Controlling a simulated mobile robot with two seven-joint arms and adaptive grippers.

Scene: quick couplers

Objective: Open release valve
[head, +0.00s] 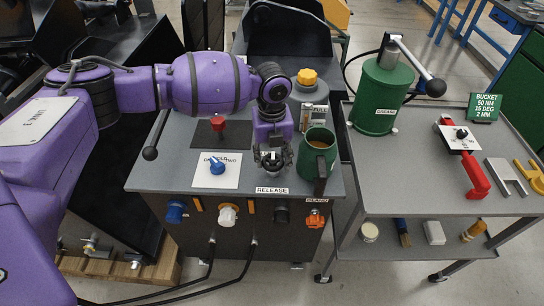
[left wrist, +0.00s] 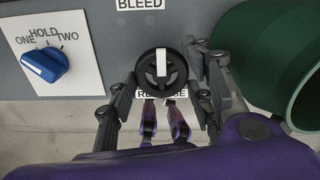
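The release valve (left wrist: 162,68) is a black round handwheel with a white bar pointing straight up and down in the left wrist view. It sits on the grey panel just above the RELEASE label (head: 272,190), and in the head view my gripper mostly covers it. My left gripper (head: 272,162) reaches down over it from above. My right gripper is not in view.
A green mug (head: 318,148) stands right beside my left gripper. A blue selector knob (head: 217,166) on a white plate and a red knob (head: 218,122) lie to the left. A grey cart (head: 420,185) with a green drum (head: 382,95) stands on the right.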

